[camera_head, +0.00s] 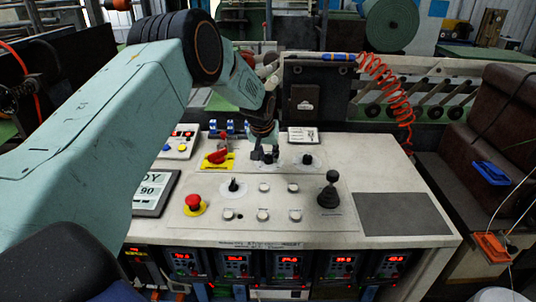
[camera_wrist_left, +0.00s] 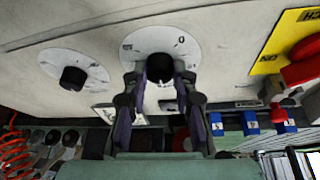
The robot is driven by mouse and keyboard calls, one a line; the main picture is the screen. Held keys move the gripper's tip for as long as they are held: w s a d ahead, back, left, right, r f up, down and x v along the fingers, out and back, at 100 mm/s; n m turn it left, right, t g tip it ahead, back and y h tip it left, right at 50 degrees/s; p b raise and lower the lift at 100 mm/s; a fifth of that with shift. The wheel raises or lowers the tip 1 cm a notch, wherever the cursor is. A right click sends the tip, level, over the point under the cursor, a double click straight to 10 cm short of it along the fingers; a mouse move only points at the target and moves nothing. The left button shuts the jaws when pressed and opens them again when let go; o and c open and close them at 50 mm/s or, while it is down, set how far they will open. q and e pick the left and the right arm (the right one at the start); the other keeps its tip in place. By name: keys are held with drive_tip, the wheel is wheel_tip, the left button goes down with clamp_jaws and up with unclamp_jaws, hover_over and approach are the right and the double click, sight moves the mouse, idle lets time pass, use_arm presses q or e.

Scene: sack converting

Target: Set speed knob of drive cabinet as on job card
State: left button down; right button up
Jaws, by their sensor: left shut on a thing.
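My left gripper (camera_head: 265,152) reaches down to the back of the white control desk (camera_head: 400,190). In the left wrist view its fingers (camera_wrist_left: 160,82) are shut on a black knob (camera_wrist_left: 160,66) at the centre of a round white dial (camera_wrist_left: 178,42). The dial's marks are too small to read fully. A second black knob (camera_head: 307,159) on its own dial stands just to the right in the head view; it also shows in the left wrist view (camera_wrist_left: 73,78). A framed card (camera_head: 152,195) at the left shows "DY" and "90", partly covered by my arm.
A red rotary switch (camera_head: 218,157) on a yellow plate, a red emergency button (camera_head: 193,202), a small black selector (camera_head: 234,186) and a black joystick (camera_head: 329,190) stand nearby. Red-lit drive displays (camera_head: 290,262) line the front. A red coiled hose (camera_head: 388,85) hangs behind.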

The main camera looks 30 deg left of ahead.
use_arm(q)
drive_tip(key=m+h+b, duration=0.1)
drive_tip(key=m+b, duration=0.1)
drive_tip(key=m+h+b, duration=0.1)
drive_tip(key=m+b, duration=0.2)
drive_tip(key=shift+a+f, duration=0.1)
drive_tip(key=shift+a, duration=0.1)
drive_tip(key=m+h+b, duration=0.1)
drive_tip(key=m+b, duration=0.1)
drive_tip(key=m, duration=0.1)
drive_tip(key=shift+w+a+m+b, duration=0.1)
drive_tip(key=shift+w+m+b, duration=0.05)
drive_tip(key=shift+m+b, duration=0.2)
drive_tip(key=shift+m+h+b, duration=0.3)
drive_tip(key=shift+m+h, duration=0.2)
drive_tip(key=shift+m, duration=0.35)
drive_tip(key=shift+a+r+m+g+h, duration=0.15)
drive_tip(key=shift+m+g, duration=0.15)
drive_tip(key=shift+m, duration=0.3)
drive_tip(key=shift+d+r+m+g+h, duration=0.15)
drive_tip(key=shift+m+g, duration=0.15)
drive_tip(key=shift+m, duration=0.3)
drive_tip(key=shift+a+m, duration=0.1)
drive_tip(key=shift+m, duration=0.3)
drive_tip(key=c, duration=1.1)
unclamp_jaws()
drive_tip(key=shift+o, duration=0.2)
